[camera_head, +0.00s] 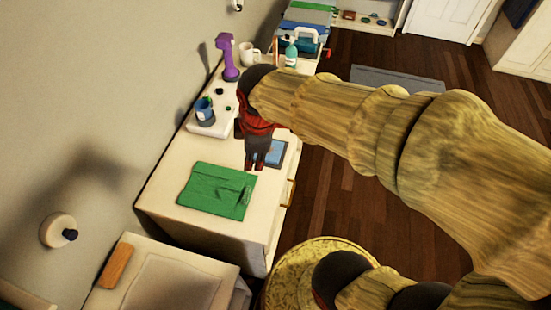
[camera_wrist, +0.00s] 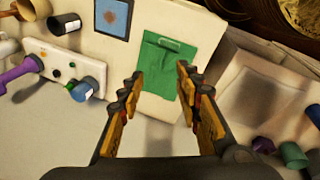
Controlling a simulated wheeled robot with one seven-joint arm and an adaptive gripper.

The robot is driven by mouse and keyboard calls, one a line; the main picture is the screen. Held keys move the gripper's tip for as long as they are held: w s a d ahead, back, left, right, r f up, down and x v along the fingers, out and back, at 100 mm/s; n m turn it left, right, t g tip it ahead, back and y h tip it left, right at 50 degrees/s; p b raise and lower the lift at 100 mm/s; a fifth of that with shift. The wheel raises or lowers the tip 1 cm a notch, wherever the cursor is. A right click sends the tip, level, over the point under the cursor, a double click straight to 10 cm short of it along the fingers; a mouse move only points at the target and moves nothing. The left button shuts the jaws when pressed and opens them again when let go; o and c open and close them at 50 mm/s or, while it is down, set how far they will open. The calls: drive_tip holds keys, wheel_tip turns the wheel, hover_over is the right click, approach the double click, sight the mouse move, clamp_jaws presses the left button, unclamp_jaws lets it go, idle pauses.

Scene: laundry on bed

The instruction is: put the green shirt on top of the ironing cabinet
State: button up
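A flat green shirt (camera_head: 217,190), seemingly folded, lies on the near part of a long cream cabinet (camera_head: 165,200) with a handle on its side. The shirt also shows in the wrist view (camera_wrist: 168,62), beyond my fingertips. My gripper (camera_head: 257,165) is above this cabinet, just past the shirt in the head view. In the wrist view my gripper (camera_wrist: 160,82) has its fingers apart with nothing between them. A second pale cabinet (camera_head: 215,292) with a greyish panel on top stands nearer, at the lower left. Which cabinet is the ironing cabinet is not clear.
A blue square item (camera_head: 272,152) lies beside my gripper. A white tray (camera_head: 205,127) with a blue cup, a purple object (camera_head: 228,57) and a mug (camera_head: 249,53) stand farther along. An orange-brown block (camera_head: 115,265) lies on the nearer cabinet. Wooden floor is open at right.

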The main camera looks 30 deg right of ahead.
drive_tip(key=s+d+r+m+t, duration=0.1)
drive_tip(key=s+r+m+t, duration=0.1)
drive_tip(key=s+r+m, duration=0.5)
drive_tip(key=s+m, duration=0.2)
drive_tip(key=m, duration=0.3)
drive_tip(key=shift+d+m+t, duration=0.3)
drive_tip(key=shift+m, duration=0.1)
drive_tip(key=shift+w+r, duration=0.1)
wheel_tip(320, 180, down, 5)
drive_tip(key=b, duration=0.5)
